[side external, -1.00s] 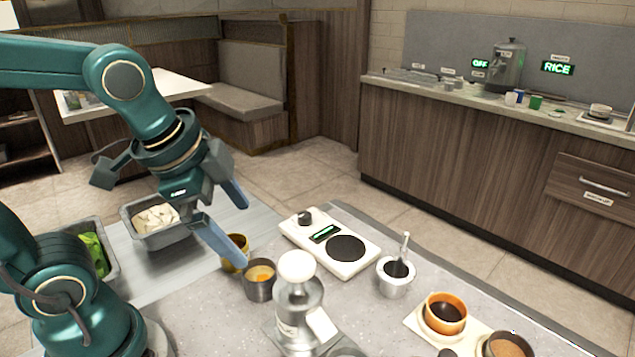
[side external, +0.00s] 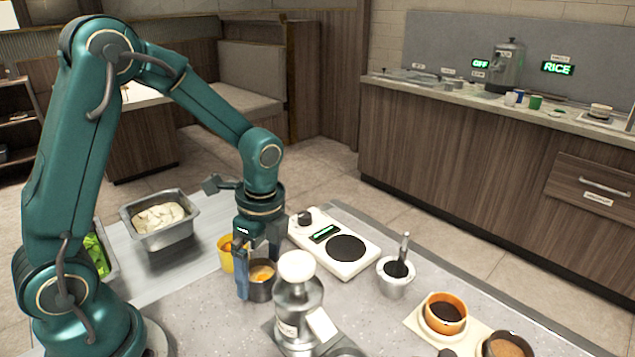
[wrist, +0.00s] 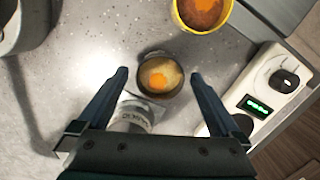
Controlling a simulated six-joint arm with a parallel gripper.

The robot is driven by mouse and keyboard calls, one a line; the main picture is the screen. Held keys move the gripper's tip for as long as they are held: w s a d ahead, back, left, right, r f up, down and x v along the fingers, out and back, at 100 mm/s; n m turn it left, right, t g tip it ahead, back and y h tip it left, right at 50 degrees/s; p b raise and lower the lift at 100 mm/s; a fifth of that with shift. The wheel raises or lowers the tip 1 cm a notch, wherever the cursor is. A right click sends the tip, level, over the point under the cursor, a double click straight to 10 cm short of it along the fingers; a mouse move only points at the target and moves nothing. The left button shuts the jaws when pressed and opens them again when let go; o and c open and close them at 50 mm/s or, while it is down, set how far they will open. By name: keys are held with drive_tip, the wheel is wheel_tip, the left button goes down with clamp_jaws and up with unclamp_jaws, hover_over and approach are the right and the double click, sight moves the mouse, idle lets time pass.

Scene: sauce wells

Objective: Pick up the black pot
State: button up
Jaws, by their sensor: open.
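The black pot (side external: 262,294) is a small dark round pot with a yellow-orange filling. It stands upright on the grey counter, and shows in the middle of the wrist view (wrist: 160,92). My gripper (side external: 259,276) points down over it, with one finger on each side. In the wrist view my gripper (wrist: 160,75) is open, its fingertips apart from the pot's rim on the left and right. Nothing is held. Part of the pot is hidden behind the near finger in the side view.
A yellow pot (side external: 227,262) stands close beside the black pot. A white scale (side external: 325,262) lies behind to the right.

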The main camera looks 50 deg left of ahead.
drive_tip(key=shift+a+f, duration=0.1)
drive_tip(key=shift+f, duration=1)
drive_tip(key=shift+c, duration=0.3)
drive_tip(key=c, duration=1.4)
